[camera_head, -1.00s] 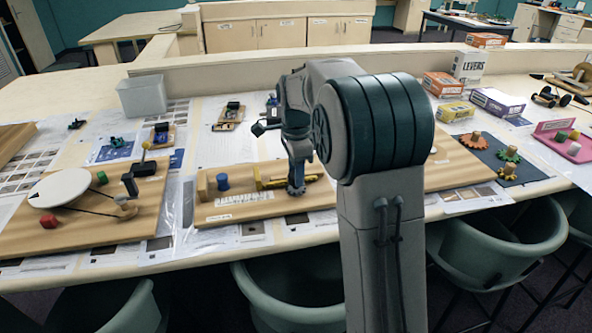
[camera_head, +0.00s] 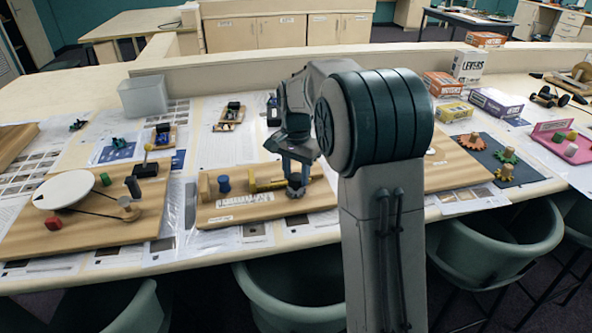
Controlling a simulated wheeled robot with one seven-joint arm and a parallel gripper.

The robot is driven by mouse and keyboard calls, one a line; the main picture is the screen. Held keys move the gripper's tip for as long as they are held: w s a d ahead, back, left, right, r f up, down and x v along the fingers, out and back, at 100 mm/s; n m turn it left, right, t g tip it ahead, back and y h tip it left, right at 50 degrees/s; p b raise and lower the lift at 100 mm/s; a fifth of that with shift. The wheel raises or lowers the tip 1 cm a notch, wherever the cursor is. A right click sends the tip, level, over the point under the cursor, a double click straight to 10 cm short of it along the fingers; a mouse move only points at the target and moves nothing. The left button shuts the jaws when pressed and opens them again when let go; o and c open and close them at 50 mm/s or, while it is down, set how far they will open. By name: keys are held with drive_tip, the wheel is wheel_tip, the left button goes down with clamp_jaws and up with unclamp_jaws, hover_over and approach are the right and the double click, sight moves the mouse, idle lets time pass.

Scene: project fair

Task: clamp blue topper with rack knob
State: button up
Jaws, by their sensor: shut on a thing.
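The blue topper (camera_head: 224,184) stands upright on the left part of the middle wooden board (camera_head: 215,216), just right of an upright wooden end block (camera_head: 204,187). A brass-coloured rack (camera_head: 266,185) lies along the board to the right of the topper, with a gap between its left end and the topper. My gripper (camera_head: 296,190) points down at the right part of the rack and is shut on the rack knob there.
On the left, a board (camera_head: 100,237) carries a white disc (camera_head: 63,188), a belt and coloured pieces. Gears (camera_head: 507,156) lie on a dark mat at the right, with boxes (camera_head: 497,103) behind. A grey bin (camera_head: 142,96) stands at the back left. Chairs line the front edge.

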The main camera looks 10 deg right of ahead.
drive_tip(key=n+p, duration=0.1)
drive_tip(key=n, duration=1)
drive_tip(key=shift+p, duration=0.4)
drive_tip(key=n, duration=0.3)
drive_tip(key=shift+r+n+p, duration=0.1)
drive_tip(key=shift+n+p, duration=0.2)
drive_tip(key=shift+p, duration=0.05)
drive_tip(key=n+p, duration=0.1)
drive_tip(key=n, duration=0.4)
drive_tip(key=n+p, duration=0.1)
drive_tip(key=n, duration=0.4)
drive_tip(key=shift+n, duration=0.3)
drive_tip(key=o, duration=1)
